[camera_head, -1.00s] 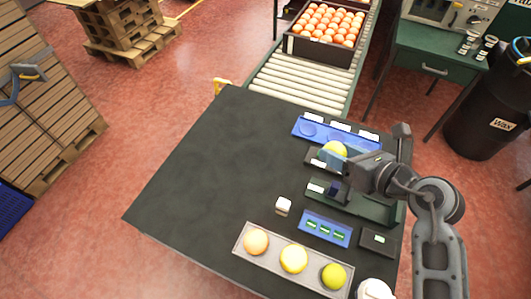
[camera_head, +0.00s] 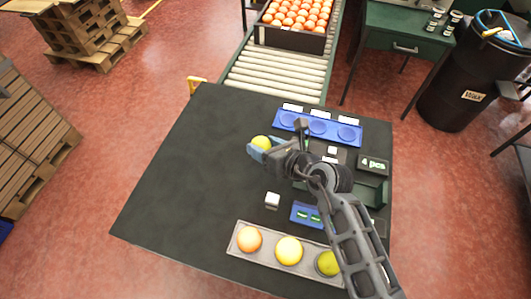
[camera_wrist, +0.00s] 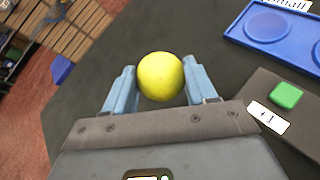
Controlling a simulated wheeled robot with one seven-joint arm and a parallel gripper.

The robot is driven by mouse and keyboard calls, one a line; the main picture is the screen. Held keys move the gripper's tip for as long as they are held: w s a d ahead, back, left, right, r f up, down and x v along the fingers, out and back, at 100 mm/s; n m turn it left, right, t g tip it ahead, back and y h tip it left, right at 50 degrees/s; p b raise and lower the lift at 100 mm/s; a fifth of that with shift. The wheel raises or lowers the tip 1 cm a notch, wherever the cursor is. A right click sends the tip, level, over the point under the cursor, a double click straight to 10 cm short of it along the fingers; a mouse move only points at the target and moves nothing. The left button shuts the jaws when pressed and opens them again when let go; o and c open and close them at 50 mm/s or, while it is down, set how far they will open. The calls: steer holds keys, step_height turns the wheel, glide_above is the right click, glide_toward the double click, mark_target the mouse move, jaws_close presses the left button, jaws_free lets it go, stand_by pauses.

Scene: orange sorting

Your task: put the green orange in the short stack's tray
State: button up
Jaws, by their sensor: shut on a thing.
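My gripper (camera_head: 262,149) is shut on a yellow-green fruit (camera_head: 261,143), held over the left-centre of the dark table. In the wrist view the fruit (camera_wrist: 160,76) sits between the two blue fingers. A grey tray (camera_head: 268,247) at the front holds an orange fruit (camera_head: 249,239), a yellow one (camera_head: 288,250) and an olive-green one (camera_head: 328,263), partly hidden by my arm. A blue tray (camera_head: 333,130) with round recesses and white labels lies at the back. I cannot tell which tray belongs to the short stack.
A white cube (camera_head: 272,200) and a small blue tray with green pieces (camera_head: 303,213) lie before my arm. My arm covers part of a dark green tray (camera_head: 371,190). The table's left (camera_head: 180,180) is clear. A roller conveyor (camera_head: 276,75) is behind.

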steer(key=shift+f+b, duration=0.3)
steer(key=shift+f, duration=1.5)
steer(key=shift+f, duration=0.1)
steer(key=o, duration=1.1)
steer(key=v, duration=1.2)
steer(key=shift+p, duration=0.3)
